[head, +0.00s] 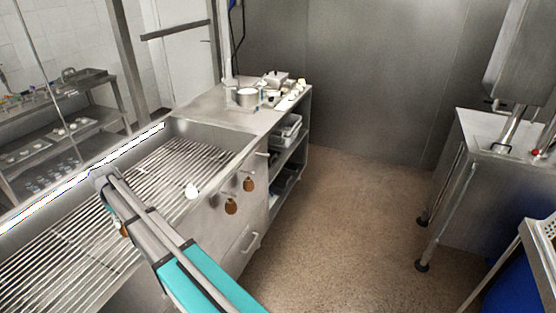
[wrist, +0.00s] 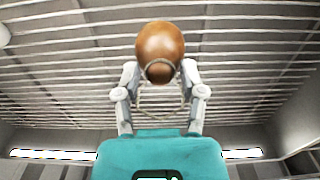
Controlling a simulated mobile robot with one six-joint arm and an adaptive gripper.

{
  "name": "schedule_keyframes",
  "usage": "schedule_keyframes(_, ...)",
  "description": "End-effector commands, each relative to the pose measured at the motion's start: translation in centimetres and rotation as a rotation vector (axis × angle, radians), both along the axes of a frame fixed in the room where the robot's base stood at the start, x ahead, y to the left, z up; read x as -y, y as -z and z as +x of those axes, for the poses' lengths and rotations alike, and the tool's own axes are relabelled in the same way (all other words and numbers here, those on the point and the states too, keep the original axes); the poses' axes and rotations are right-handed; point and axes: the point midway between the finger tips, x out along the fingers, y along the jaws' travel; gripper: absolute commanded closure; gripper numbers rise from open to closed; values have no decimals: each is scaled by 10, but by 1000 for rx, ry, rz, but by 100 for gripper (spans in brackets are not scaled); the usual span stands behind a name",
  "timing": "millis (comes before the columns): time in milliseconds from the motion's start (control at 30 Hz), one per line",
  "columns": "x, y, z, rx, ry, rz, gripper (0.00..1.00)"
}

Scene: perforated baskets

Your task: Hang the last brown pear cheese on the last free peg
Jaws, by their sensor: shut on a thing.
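A brown pear cheese (wrist: 160,40) is gripped by its narrow neck between the two fingers of my gripper (wrist: 159,73). A loop of string shows at its neck. In the head view a small brown patch (head: 124,230), mostly hidden by my arm, appears to be this cheese, over the slatted grate. Two other brown pear cheeses, one farther back (head: 248,184) and one nearer (head: 231,206), hang from pegs on the counter's front right side. A white round cheese (head: 192,191) is left of them, at the grate's right edge. I cannot make out a free peg.
The slatted grate (head: 160,170) lies in a long steel basin. A steel counter (head: 215,108) behind it carries a pot (head: 247,97) and small items. Brown floor (head: 340,220) is open to the right, before a steel machine (head: 490,150).

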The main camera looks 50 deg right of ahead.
Motion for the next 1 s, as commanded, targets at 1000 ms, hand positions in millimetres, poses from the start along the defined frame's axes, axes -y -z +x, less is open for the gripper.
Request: schedule_keyframes(1000,0,-156,0,0,0,0,100)
